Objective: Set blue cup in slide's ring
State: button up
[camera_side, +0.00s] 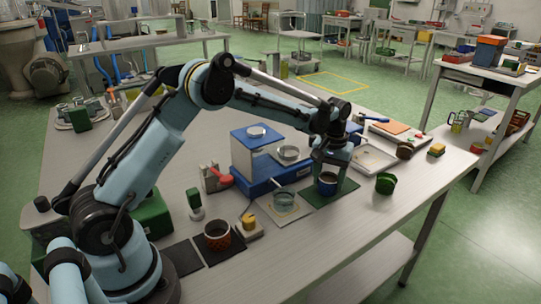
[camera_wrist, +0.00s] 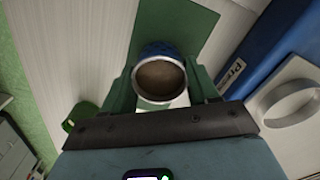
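The blue cup (camera_side: 327,186) stands upright on a dark green mat (camera_side: 318,198) in the side view. In the wrist view the blue cup (camera_wrist: 160,80) shows its pale metal rim and brown inside. My gripper (camera_side: 331,170) is lowered over it. In the wrist view my gripper's fingers (camera_wrist: 161,88) lie on both sides of the cup, close to its wall; whether they press on it I cannot tell. The slide's ring (camera_side: 289,152) is on a white plate beside a blue base (camera_side: 262,178). The ring (camera_wrist: 290,103) looks empty in the wrist view, to the right of the cup.
A glass dish (camera_side: 284,199) on a light mat stands left of the cup. A white tray (camera_side: 373,157) is behind. A brown-red cup (camera_side: 217,236) and a yellow-topped block (camera_side: 248,224) stand nearer my base.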

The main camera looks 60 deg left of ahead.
jog(key=shift+r, duration=0.1)
dwell(0.4)
jog(key=shift+r, duration=3.25)
jog(key=shift+s+a+r, duration=0.35)
jog(key=shift+s+a, duration=0.1)
jog(key=shift+a, duration=1.9)
jog(key=shift+s+a+r, duration=0.4)
jog(key=shift+s+a, duration=0.1)
jog(key=shift+a, duration=1.85)
jog(key=shift+s+a+r, duration=0.35)
jog(key=shift+s+a, duration=0.1)
jog(key=shift+a, duration=1.9)
jog(key=shift+f, duration=0.65)
jog(key=shift+f, duration=0.5)
jog(key=shift+f, duration=0.1)
